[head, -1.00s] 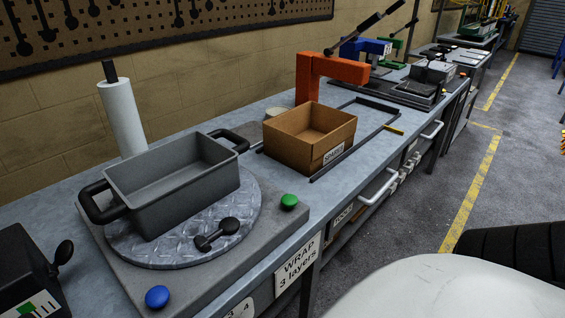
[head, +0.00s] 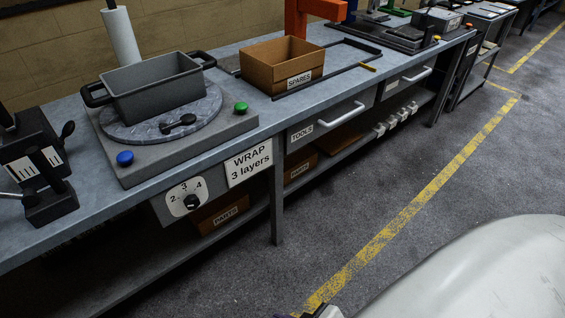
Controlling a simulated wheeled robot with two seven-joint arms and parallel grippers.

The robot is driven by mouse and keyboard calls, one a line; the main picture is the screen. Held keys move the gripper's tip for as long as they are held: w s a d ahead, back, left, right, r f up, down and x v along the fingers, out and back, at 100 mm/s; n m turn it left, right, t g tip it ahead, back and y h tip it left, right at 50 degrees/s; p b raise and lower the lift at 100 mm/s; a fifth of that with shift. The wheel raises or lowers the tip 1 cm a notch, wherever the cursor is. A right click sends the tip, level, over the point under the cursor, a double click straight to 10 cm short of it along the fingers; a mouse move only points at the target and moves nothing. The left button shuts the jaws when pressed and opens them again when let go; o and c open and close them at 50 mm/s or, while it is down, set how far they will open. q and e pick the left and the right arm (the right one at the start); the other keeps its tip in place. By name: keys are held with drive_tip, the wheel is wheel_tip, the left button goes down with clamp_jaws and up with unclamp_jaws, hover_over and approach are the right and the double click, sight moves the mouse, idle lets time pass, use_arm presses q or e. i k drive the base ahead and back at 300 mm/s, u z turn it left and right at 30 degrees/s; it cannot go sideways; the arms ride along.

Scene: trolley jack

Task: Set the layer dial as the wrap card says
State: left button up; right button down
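The layer dial (head: 191,202) is a dark knob on a pale plate fixed to the bench front, below the turntable. The numbers 2, 3 and 4 can be read around its upper part. The knob is too small to tell which number it points at. The wrap card (head: 249,162) is a white sign on the bench front, just right of and above the dial, reading "WRAP 3 layers".
A grey two-handled bin (head: 155,88) stands on the round turntable (head: 205,110), between a blue button (head: 125,158) and a green button (head: 241,107). A cardboard SPARES box (head: 262,72) stands further right. Cardboard PARTS boxes sit on the shelf below. The floor before the bench is clear.

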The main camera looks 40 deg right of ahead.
sight(192, 202)
drive_tip(key=z, duration=0.3)
drive_tip(key=k, duration=1.3)
drive_tip(key=u, duration=1.15)
drive_tip(key=i, duration=0.85)
drive_tip(key=z, duration=0.45)
drive_tip(key=i, duration=0.85)
drive_tip(key=z, duration=0.9)
